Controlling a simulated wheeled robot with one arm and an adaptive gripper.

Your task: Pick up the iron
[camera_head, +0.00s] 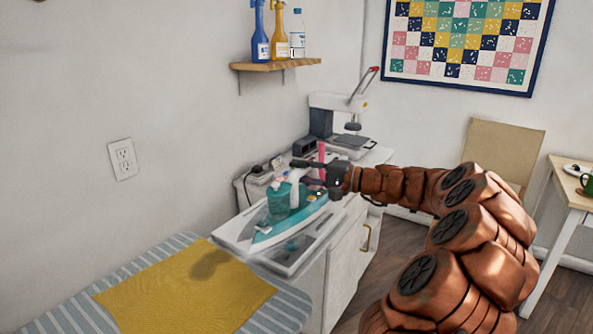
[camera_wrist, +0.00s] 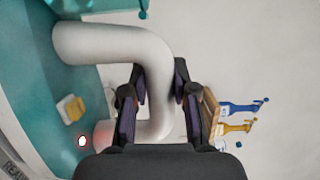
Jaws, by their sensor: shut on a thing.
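The iron (camera_head: 287,205) is teal with a white handle and a pale sole edge. It is at the white cabinet's near end in the head view, its tip toward the yellow cloth. My gripper (camera_head: 318,170) is at its handle, coming from the right. In the wrist view, the white curved handle (camera_wrist: 110,42) passes between the two dark fingers of my gripper (camera_wrist: 158,105), which is shut on it. The teal body fills the left side there. I cannot tell whether the iron's sole touches the surface below.
A yellow cloth (camera_head: 185,295) lies on a striped board (camera_head: 60,318) in front. A wall shelf (camera_head: 275,66) holds bottles. A chair (camera_head: 503,150) and table stand right.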

